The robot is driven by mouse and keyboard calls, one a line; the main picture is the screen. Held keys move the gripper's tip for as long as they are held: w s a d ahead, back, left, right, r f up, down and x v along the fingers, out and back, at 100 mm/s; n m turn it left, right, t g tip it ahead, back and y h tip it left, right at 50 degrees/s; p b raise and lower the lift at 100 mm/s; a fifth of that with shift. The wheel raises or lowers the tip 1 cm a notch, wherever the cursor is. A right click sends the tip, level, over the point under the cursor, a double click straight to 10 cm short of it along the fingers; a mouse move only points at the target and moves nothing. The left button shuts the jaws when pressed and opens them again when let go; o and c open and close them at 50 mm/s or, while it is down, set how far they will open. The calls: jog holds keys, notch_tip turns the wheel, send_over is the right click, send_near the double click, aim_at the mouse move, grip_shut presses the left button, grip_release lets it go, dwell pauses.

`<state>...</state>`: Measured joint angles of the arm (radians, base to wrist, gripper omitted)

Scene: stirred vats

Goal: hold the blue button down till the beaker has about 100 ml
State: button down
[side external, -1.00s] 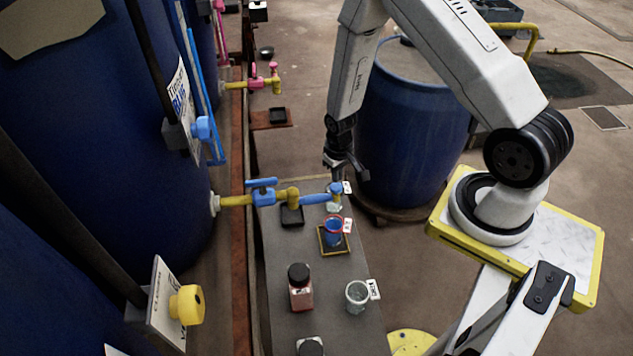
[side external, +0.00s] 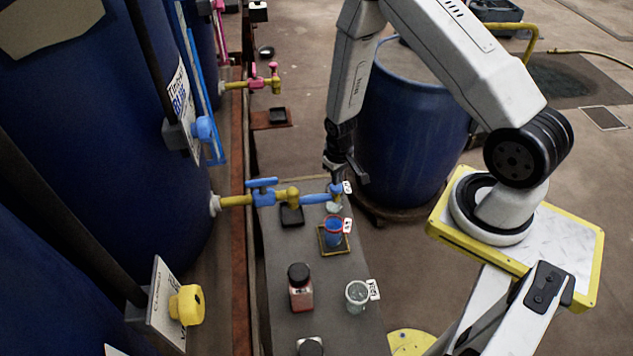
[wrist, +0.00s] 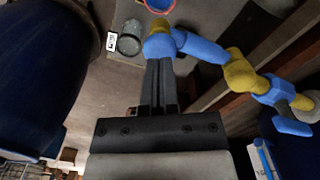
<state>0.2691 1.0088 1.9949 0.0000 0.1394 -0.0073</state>
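A yellow and blue tap runs from the dark blue vat and ends in a rounded blue cap (side external: 336,187) over the bench. In the wrist view the same blue cap (wrist: 160,45) sits at the tips of my gripper (wrist: 159,62), whose fingers are together with nothing between them. In the side view my gripper (side external: 338,179) points down right at the cap; contact is not certain. A blue round knob (side external: 203,129) sits on the vat's panel.
A red-rimmed beaker with blue contents (side external: 333,232) stands on a square pad nearby. A blue drum (side external: 412,140) stands behind my gripper. A yellow knob (side external: 187,304) is at lower left.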

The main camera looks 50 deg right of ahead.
jog(key=shift+f, duration=0.4)
jog(key=shift+f, duration=0.7)
jog(key=shift+r, duration=0.1)
dwell(1.5)
jog(key=shift+r, duration=3.95)
jog(key=shift+r, duration=0.1)
